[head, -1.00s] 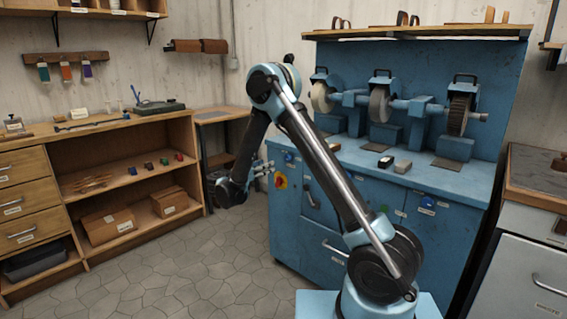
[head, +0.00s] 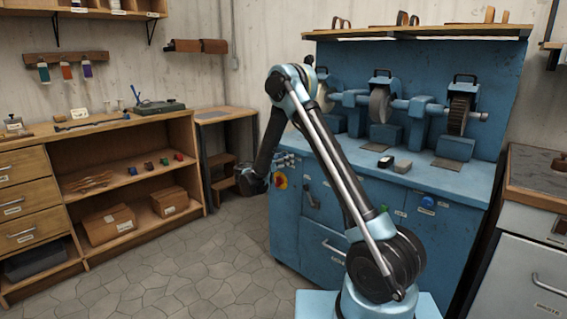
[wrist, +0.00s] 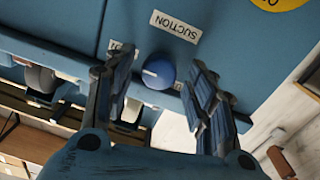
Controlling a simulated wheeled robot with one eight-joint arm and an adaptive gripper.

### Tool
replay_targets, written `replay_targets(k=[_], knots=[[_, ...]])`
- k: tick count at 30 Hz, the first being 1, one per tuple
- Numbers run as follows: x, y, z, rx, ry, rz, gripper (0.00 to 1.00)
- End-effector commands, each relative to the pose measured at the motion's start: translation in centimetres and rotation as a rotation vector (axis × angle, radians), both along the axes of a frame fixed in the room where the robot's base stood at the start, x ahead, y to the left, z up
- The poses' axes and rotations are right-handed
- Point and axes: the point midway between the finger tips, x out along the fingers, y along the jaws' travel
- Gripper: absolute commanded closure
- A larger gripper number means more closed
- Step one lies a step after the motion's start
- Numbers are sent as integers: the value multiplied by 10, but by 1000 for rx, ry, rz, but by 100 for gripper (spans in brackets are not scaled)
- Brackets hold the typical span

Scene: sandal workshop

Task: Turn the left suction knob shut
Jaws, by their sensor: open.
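The left suction knob (wrist: 160,74) is a round blue knob with a short white mark on its face, on the blue machine front beside a white SUCTION label (wrist: 175,27). In the wrist view it shows between my two fingers, one on each side, with gaps to both. My gripper (wrist: 161,80) is open and empty, pointing at the panel. In the head view my gripper (head: 285,160) is at the upper left of the blue bench front, and the left knob cannot be made out behind it. Another blue knob (head: 427,201) is on the right of the front.
A yellow plate with a red button (head: 281,181) is just below my gripper. Grinding wheels (head: 380,103) stand on the blue bench (head: 446,182). A wooden shelf unit (head: 190,140) is at left; the floor (head: 205,260) between is clear.

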Motion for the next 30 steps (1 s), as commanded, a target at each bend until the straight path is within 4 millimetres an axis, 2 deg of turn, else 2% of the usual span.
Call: replay_targets(k=[5, 11, 12, 23, 30], knots=[[0, 0, 0, 0, 0, 0, 49], [0, 0, 0, 0, 0, 0, 92], [0, 0, 0, 0, 0, 0, 94], [0, 1, 0, -30, 23, 1, 94], [1, 1, 0, -139, 108, 2, 94]])
